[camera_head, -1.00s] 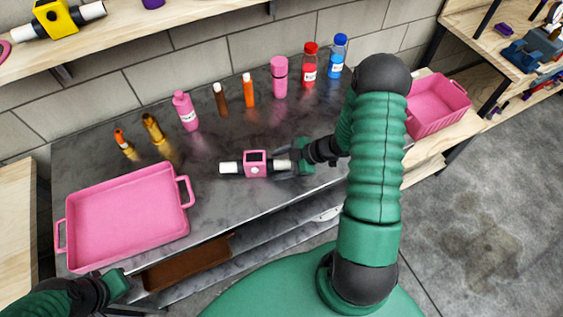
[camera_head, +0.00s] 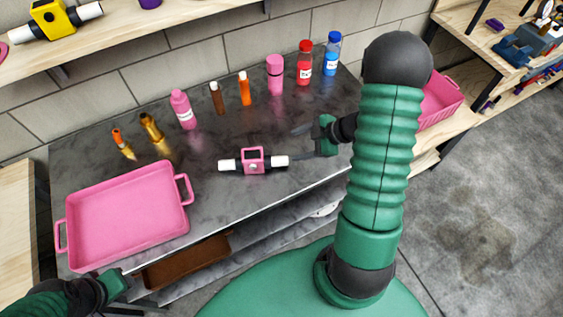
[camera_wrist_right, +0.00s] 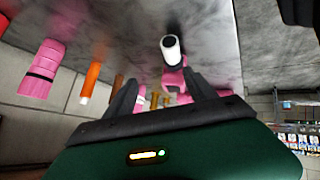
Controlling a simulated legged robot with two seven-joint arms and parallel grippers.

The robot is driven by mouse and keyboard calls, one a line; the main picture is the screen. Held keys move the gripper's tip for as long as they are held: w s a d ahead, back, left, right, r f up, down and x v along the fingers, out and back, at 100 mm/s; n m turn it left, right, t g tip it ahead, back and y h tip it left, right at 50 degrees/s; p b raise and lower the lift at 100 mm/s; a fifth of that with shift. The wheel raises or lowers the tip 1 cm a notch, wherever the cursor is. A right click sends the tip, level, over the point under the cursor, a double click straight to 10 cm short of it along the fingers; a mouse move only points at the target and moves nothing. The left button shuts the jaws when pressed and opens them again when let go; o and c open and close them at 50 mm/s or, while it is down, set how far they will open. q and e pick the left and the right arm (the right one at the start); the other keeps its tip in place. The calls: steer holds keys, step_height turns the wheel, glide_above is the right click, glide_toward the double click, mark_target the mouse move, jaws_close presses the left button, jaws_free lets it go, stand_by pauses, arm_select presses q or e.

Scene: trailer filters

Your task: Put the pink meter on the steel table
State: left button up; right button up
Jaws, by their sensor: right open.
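A pink tray (camera_head: 125,262) sits on the table's left. Several bottles and tubes stand along the back, including a red bottle (camera_head: 304,64) and a blue bottle (camera_head: 332,54). A pink bin (camera_head: 440,103) is at the right. A yellow meter (camera_head: 53,19) lies on the upper shelf.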

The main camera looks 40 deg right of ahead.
steer(key=w+a+r+m+h, duration=0.5)
steer(key=w+r+m+h, duration=0.1)
steer(key=w, duration=0.1)
steer(key=s+a+m+g+y, duration=0.1)
steer(key=s+a+m+g, duration=0.4)
steer(key=s+a, duration=0.7)
steer(key=shift+s+a, duration=0.2)
steer(key=shift+a, duration=1)
steer(key=shift+a, duration=0.1)
steer(key=shift+a+r, duration=0.1)
steer(key=shift+a, duration=0.2)
steer(key=shift+d, duration=0.3)
